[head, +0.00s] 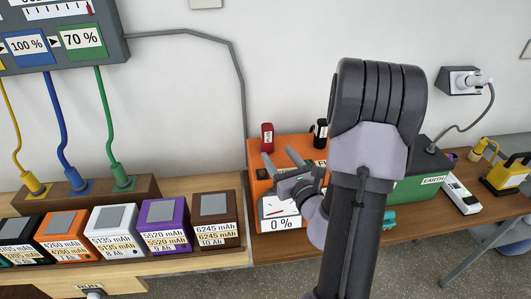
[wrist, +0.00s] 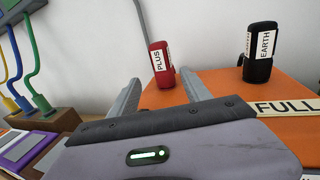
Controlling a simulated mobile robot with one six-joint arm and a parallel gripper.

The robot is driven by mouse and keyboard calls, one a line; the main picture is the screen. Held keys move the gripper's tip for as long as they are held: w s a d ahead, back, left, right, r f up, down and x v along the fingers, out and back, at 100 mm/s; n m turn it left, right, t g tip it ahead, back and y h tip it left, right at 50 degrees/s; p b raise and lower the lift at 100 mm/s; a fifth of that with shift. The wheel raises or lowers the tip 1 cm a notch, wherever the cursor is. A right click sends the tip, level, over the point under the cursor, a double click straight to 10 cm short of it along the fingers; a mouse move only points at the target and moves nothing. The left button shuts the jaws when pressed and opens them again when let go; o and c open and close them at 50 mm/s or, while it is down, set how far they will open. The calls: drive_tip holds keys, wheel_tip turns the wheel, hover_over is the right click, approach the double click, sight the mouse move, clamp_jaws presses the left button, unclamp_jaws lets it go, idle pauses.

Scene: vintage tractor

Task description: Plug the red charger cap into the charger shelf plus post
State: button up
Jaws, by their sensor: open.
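The red charger cap (head: 267,137), labelled PLUS in the wrist view (wrist: 161,65), stands nearly upright at the back left of the orange charger (head: 258,184). Whether a post is under it cannot be seen. A black cap labelled EARTH (wrist: 260,52) stands to its right, also in the head view (head: 320,133). My gripper (head: 279,156) is open and empty over the orange top. In the wrist view its two fingers (wrist: 160,82) point toward the red cap, which shows between the tips and beyond them. The cap's lowest part is close to the right finger in the picture.
A row of labelled batteries (head: 113,230) stands at the left, by a brown block (head: 90,192) with yellow, blue and green plugs. A green box labelled EARTH (head: 420,184) is right of my arm. A FULL label (wrist: 283,107) lies on the orange top.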

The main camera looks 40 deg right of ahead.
sight(267, 140)
drive_tip(key=x, duration=0.6)
drive_tip(key=shift+w, duration=0.3)
drive_tip(key=x, duration=0.6)
drive_tip(key=shift+s+d+r+b, duration=0.1)
drive_tip(key=shift+d+r+b, duration=0.05)
drive_tip(key=shift+d+b, duration=0.15)
drive_tip(key=shift+s, duration=0.1)
clamp_jaws()
